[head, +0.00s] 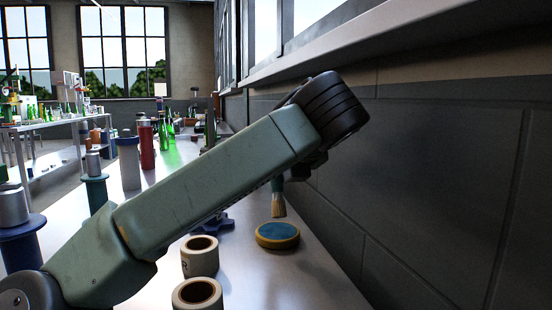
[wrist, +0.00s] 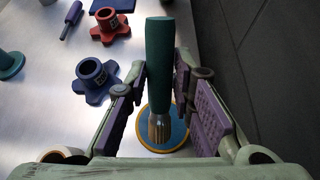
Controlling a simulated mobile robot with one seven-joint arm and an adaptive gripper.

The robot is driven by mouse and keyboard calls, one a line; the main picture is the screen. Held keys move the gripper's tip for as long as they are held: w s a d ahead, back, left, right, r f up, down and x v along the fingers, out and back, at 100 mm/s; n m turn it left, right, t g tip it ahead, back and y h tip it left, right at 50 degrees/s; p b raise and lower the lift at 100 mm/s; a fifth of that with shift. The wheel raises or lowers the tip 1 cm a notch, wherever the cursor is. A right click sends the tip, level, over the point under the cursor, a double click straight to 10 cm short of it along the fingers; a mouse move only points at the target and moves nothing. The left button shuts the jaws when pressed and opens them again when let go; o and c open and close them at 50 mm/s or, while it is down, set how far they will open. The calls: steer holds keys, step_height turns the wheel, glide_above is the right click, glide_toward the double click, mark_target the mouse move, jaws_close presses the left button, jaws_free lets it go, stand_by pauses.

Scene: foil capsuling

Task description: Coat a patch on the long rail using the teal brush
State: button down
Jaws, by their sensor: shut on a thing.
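The teal brush (wrist: 160,58) stands upright between the purple-padded fingers of my gripper (wrist: 166,92), which is shut on it. Its pale bristles (wrist: 159,130) point down over a round blue disc with a yellow rim (wrist: 178,141). In the head view the bristles (head: 278,205) hang just above the disc (head: 278,236); I cannot tell whether they touch it. My arm hides most of the gripper and the handle there. I cannot make out the long rail in either view.
A blue lobed holder (wrist: 95,86) and a red one (wrist: 108,28) stand left of the brush. Two pale rolls (head: 200,257) (head: 197,293) stand near the front. A dark block wall (head: 440,180) closes the right side. Green bottles (head: 166,128) stand farther back.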

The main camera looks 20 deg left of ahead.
steer(key=shift+w+a+f+h+p, duration=0.5)
steer(key=shift+a+f+p, duration=0.15)
steer(key=shift+a+p, duration=0.15)
steer(key=shift+w+d+r+g+p, duration=0.3)
steer(key=shift+d+r+p, duration=0.1)
steer(key=shift+r, duration=0.1)
steer(key=shift+w+d+r, duration=0.1)
steer(key=shift+w+r, duration=0.15)
steer(key=shift+w, duration=0.05)
steer(key=shift+s+a+r+p, duration=0.1)
steer(key=shift+a+r+p, duration=0.1)
steer(key=shift+p, duration=0.15)
steer(key=shift+s+a, duration=0.1)
steer(key=shift+s, duration=0.1)
